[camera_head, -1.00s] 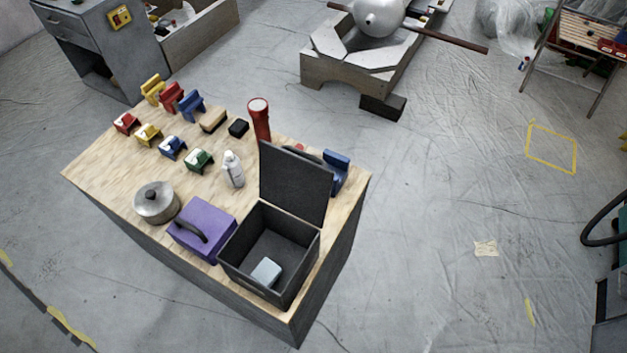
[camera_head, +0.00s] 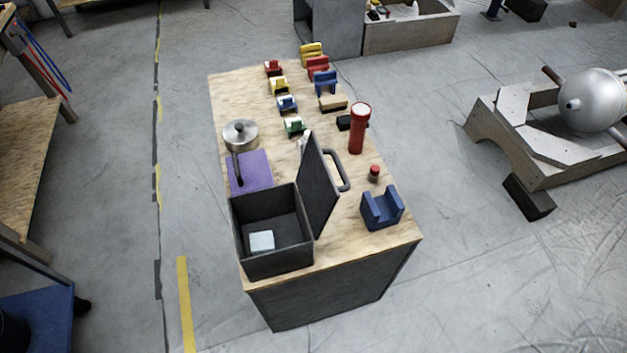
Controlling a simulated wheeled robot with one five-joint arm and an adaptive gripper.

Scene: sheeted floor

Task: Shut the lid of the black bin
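The black bin (camera_head: 277,262) stands at the near left corner of the wooden-topped bench. Its lid (camera_head: 319,186) is open, standing up steeply along the bin's right side, with a dark handle (camera_head: 345,172) on its outer face. A pale blue-white block (camera_head: 262,241) lies on the bin's floor. My gripper is not in view, so I cannot see its state.
On the bench (camera_head: 335,258), a blue cradle (camera_head: 382,210) and a small red-topped item (camera_head: 374,173) stand right of the lid. A red flashlight (camera_head: 358,130), purple box (camera_head: 250,172) and silver pot (camera_head: 241,134) stand behind.

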